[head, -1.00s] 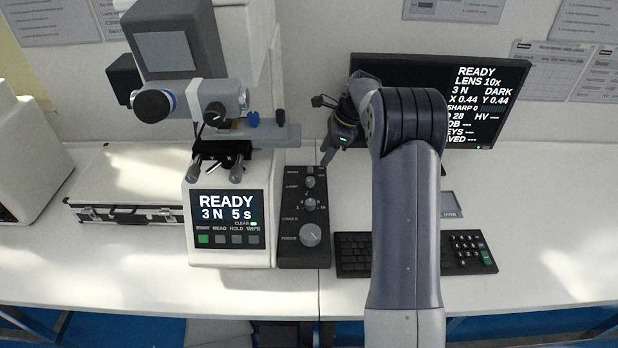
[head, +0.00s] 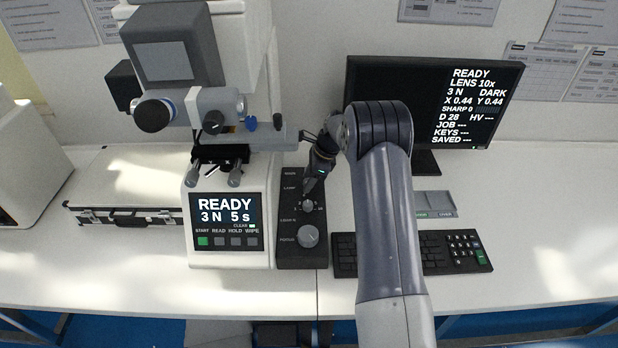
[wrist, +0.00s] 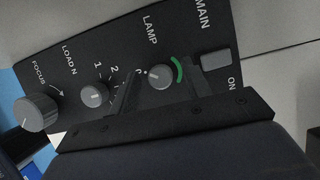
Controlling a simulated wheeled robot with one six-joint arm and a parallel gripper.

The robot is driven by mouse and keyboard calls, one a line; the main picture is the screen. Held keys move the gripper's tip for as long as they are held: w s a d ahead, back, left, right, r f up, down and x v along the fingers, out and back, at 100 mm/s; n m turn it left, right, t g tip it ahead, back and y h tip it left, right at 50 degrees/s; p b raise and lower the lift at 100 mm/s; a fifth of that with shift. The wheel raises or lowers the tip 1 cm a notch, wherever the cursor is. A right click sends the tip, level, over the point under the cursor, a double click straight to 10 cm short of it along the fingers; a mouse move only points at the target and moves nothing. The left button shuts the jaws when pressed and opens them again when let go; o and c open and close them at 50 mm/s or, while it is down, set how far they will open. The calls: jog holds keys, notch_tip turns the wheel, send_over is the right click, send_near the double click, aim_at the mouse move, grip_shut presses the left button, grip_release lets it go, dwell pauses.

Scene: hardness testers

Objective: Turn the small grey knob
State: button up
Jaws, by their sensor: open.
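A dark control panel (wrist: 215,30) carries a row of grey knobs, shown large in the wrist view. The small grey lamp knob (wrist: 160,77) has a green arc beside it and a light pointer mark. The load knob (wrist: 95,94) and the larger focus knob (wrist: 37,112) are to its left. My gripper (wrist: 158,86) is open, its dark fingers on either side of the lamp knob; I cannot tell whether they touch it.
The hardness tester (head: 230,258) stands directly left of the panel, its stage and knobs close to my gripper. A monitor (head: 400,120) reading "DARK" stands behind my arm, and a keyboard (head: 460,250) lies at right. A main switch (wrist: 215,58) is beside the lamp knob.

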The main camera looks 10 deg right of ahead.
jog(key=c, duration=1)
jog(key=shift+w+n+g, duration=0.1)
jog(key=shift+n+g, duration=0.5)
jog(key=shift+n, duration=0.9)
jog(key=o, duration=1)
jog(key=b+v, duration=0.2)
jog(key=v, duration=0.8)
jog(key=shift+d+r, duration=0.2)
jog(key=shift+r, duration=0.15)
